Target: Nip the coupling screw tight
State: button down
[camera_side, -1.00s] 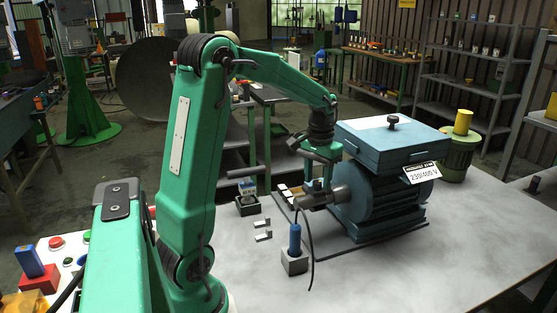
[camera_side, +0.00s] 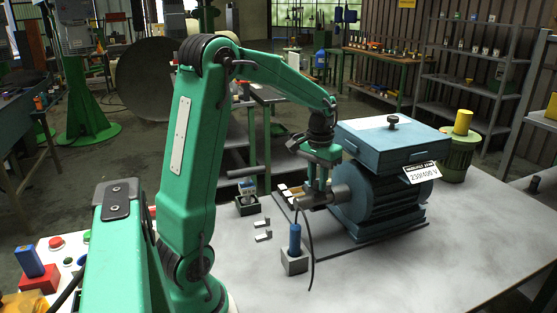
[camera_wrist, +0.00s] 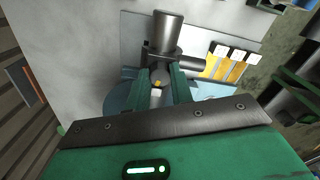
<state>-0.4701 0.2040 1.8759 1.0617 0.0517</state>
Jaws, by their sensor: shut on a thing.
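The blue motor (camera_side: 385,205) stands on a plate on the grey table. Its grey shaft coupling (camera_side: 318,198) points left and also shows in the wrist view (camera_wrist: 168,32). My gripper (camera_side: 316,188) points straight down over the coupling. In the wrist view its green fingers (camera_wrist: 158,82) are close together around a small piece with a yellow spot, the coupling screw (camera_wrist: 156,84). The fingers hide most of the screw, and I cannot tell how deep it sits.
A blue-handled tool (camera_side: 295,238) stands in a grey block (camera_side: 294,263) in front of the coupling. Small metal brackets (camera_side: 263,237) lie to its left. A box in a dark tray (camera_side: 248,207) stands behind them. The table's front right is clear.

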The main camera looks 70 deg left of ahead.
jog(key=m, duration=0.5)
jog(key=shift+m, duration=0.3)
jog(key=m, duration=1)
jog(key=shift+r+m, duration=0.1)
jog(key=shift+m, duration=0.3)
jog(key=m, duration=0.5)
jog(key=c, duration=1.2)
grip_release()
jog(key=shift+c, duration=0.2)
